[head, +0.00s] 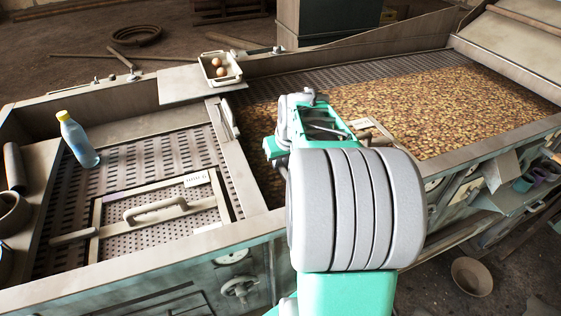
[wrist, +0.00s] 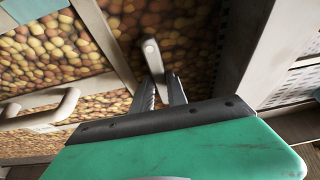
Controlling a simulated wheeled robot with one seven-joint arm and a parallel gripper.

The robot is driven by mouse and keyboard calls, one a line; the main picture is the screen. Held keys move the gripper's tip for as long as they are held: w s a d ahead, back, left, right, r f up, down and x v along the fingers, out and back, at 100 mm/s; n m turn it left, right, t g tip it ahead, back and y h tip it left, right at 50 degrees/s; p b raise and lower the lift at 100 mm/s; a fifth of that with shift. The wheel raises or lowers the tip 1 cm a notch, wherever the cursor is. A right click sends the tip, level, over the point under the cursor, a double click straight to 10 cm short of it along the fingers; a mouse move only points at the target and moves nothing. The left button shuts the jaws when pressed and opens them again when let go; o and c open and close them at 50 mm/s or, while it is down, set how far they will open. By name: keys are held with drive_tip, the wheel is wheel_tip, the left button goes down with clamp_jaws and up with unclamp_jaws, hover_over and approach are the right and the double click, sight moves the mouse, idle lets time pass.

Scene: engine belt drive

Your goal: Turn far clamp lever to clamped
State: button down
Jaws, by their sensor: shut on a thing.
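In the wrist view, a pale, narrow lever (wrist: 151,52) with a rounded end stands up between the dark fingers of my gripper (wrist: 160,92). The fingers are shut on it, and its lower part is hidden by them. The lever is close to a pale beam beside the round brown produce. I take it for the far clamp lever; its clamp base is not clear. In the head view my arm covers the fingers and the held lever.
A panel with a bar handle (wrist: 68,104) lies beside the lever in the wrist view. In the head view, another handled panel (head: 154,209) lies on the left grating. A bottle (head: 78,140) and an egg tray (head: 220,69) stand farther back.

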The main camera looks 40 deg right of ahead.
drive_tip(key=m+b, duration=0.1)
drive_tip(key=m, duration=0.1)
drive_tip(key=m+h+b, duration=0.1)
drive_tip(key=b, duration=0.1)
drive_tip(key=shift+w+a+f+m+g, duration=0.15)
drive_tip(key=shift+m+g, duration=0.15)
drive_tip(key=shift+m, duration=0.1)
drive_tip(key=m, duration=0.2)
drive_tip(key=m+g+h+b, duration=0.1)
drive_tip(key=m, duration=0.1)
drive_tip(key=shift+w+m+h, duration=0.1)
drive_tip(key=shift+m+h, duration=0.2)
drive_tip(key=m+g, duration=0.1)
drive_tip(key=m, duration=0.1)
drive_tip(key=m+g, duration=0.1)
drive_tip(key=m, duration=0.1)
drive_tip(key=shift+w+a+r+m+h, duration=0.1)
drive_tip(key=shift+r+m+h, duration=0.1)
drive_tip(key=shift+m+h, duration=0.15)
drive_tip(key=m+g, duration=0.1)
drive_tip(key=m, duration=0.3)
drive_tip(key=shift+m+g+p, duration=0.25)
drive_tip(key=shift+g+p, duration=0.15)
drive_tip(key=shift+w, duration=0.1)
drive_tip(key=c, duration=1.3)
unclamp_jaws()
